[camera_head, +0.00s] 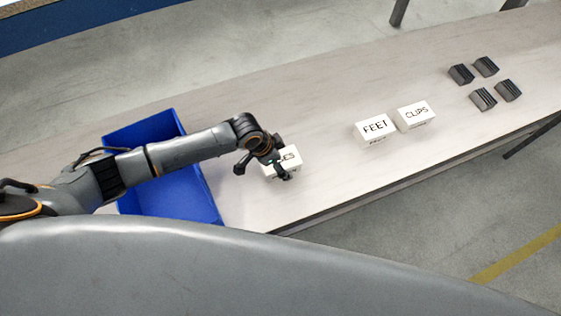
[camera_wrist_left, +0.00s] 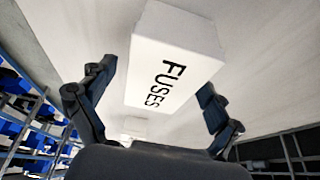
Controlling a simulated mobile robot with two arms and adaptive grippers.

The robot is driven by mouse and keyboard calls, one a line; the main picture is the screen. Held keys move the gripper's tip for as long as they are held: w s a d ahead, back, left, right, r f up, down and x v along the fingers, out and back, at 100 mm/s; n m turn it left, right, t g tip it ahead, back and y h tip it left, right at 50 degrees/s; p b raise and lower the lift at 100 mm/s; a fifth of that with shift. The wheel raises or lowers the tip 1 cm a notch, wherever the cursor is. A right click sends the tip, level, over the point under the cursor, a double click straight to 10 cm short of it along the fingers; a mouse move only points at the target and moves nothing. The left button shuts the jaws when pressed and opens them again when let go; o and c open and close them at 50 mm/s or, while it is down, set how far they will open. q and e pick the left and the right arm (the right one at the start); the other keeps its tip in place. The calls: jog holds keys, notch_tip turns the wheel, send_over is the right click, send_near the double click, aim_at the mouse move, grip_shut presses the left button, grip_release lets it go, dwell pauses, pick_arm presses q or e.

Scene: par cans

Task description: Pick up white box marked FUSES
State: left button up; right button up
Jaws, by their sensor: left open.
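The white box marked FUSES (camera_head: 291,158) stands on the light grey table, partly hidden by my left gripper in the head view. In the left wrist view the FUSES box (camera_wrist_left: 172,62) shows its full black lettering, between and beyond the fingers. My left gripper (camera_head: 262,171) is open, with one finger on each side of the box. In the left wrist view the left gripper (camera_wrist_left: 158,98) has its fingers spread and its left finger looks apart from the box; I cannot tell whether the right finger touches it. My right gripper is not in view.
A blue bin (camera_head: 205,196) stands left on the table (camera_head: 310,115), under my left arm. White boxes marked FEET (camera_head: 374,129) and CLIPS (camera_head: 415,115) stand to the right. Several dark ribbed blocks (camera_head: 484,98) lie at the far right. The table is clear between FUSES and FEET.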

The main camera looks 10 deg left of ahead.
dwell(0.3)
pick_arm(q)
jog(key=shift+f, duration=0.25)
dwell(0.4)
jog(key=c, duration=1.3)
